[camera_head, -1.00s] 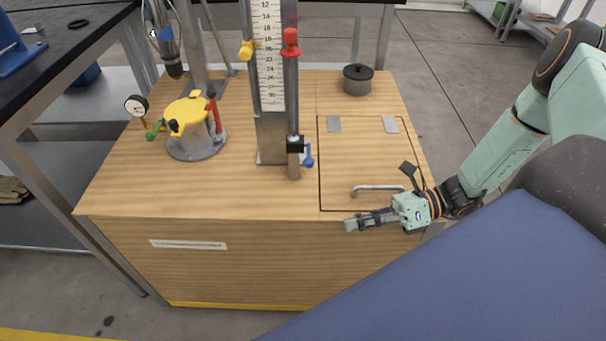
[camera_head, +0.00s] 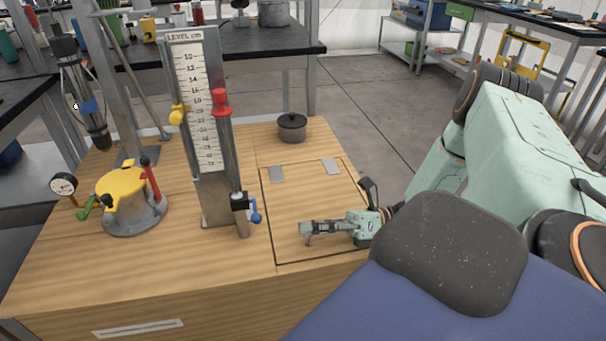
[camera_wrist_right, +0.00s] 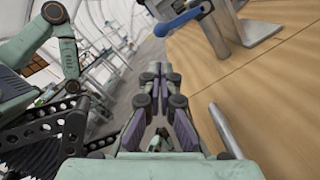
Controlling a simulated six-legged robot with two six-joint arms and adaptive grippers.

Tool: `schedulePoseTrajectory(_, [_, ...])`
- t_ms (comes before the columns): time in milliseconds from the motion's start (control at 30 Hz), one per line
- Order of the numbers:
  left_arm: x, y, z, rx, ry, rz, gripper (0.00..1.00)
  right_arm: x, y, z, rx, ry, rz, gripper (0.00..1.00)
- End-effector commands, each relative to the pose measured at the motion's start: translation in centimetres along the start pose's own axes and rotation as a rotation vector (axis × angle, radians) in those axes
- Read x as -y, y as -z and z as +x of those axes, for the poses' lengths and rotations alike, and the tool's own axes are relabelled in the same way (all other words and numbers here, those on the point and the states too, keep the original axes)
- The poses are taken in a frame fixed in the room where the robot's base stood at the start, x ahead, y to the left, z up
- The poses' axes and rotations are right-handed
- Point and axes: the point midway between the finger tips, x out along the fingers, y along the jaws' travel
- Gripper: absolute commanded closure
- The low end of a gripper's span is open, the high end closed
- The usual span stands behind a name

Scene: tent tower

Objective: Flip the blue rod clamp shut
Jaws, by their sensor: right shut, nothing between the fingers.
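The blue rod clamp is a black block with a blue lever (camera_head: 256,212), low on the rod beside the level scale. The lever hangs down on the block's right side. In the right wrist view the blue lever (camera_wrist_right: 178,22) shows at the top, beyond and right of the fingers. My right gripper (camera_head: 303,232) is shut and empty above the hatch, to the right of the clamp and apart from it. Its closed fingers show in the right wrist view (camera_wrist_right: 155,72). My left gripper is not in the head view.
The level scale (camera_head: 196,90) has a yellow clamp (camera_head: 178,115) and a red clamp (camera_head: 221,102) higher up. The hatch handle (camera_wrist_right: 226,130) is close to the right gripper.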

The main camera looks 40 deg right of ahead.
Motion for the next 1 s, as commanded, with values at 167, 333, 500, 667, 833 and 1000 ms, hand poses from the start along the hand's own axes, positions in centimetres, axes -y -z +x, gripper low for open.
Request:
schedulePoseTrajectory(167, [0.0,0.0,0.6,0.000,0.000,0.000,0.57,0.0,0.2,3.6,-0.005,-0.005,0.001,1.00])
schedulePoseTrajectory(333, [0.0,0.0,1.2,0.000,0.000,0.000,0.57,0.1,0.1,6.3,-0.005,-0.006,0.001,1.00])
schedulePoseTrajectory(500, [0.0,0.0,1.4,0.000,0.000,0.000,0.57,0.1,0.1,7.8,-0.005,-0.003,0.000,1.00])
schedulePoseTrajectory(667, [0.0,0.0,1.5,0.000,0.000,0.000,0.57,0.1,0.1,8.2,-0.003,-0.002,0.001,1.00])
schedulePoseTrajectory(833, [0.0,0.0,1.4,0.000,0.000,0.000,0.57,0.1,0.1,8.1,-0.003,-0.001,0.000,1.00])
schedulePoseTrajectory(1000, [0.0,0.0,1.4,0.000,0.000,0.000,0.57,0.0,0.0,8.1,-0.003,-0.001,0.004,1.00])
